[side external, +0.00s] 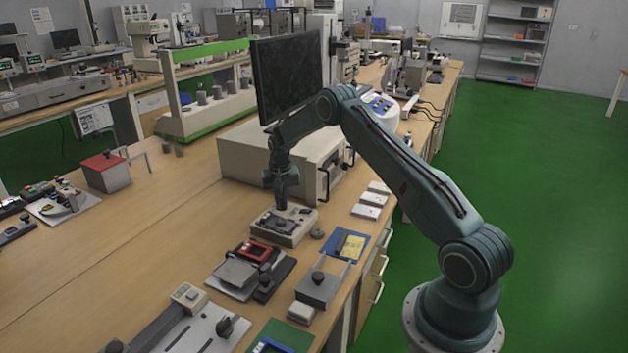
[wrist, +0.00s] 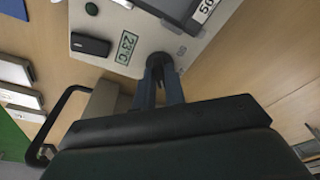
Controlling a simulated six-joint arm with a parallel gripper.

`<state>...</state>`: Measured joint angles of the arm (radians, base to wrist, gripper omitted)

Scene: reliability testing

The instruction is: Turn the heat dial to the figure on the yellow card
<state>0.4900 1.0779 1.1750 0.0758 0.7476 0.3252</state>
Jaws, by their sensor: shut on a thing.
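A pale hotplate-like box (side external: 290,238) stands on the bench below my gripper (side external: 281,204). In the wrist view its panel (wrist: 82,24) carries a dark round dial (wrist: 160,62), and my gripper (wrist: 161,88) is shut on that dial. Most of the dial is hidden between and behind the fingers. A small green display (wrist: 127,47) beside the dial reads 23°C. A yellow card (side external: 353,246) lies on a blue tray (side external: 334,240) to the right of the box; its figure is too small to read.
A large beige cabinet (side external: 252,160) with a dark monitor (side external: 286,76) on it stands right behind the box. White blocks (side external: 367,210) lie to the right. Several small fixtures, including a red-topped one (side external: 255,250), stand in front. The bench at left (side external: 150,225) is mostly clear.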

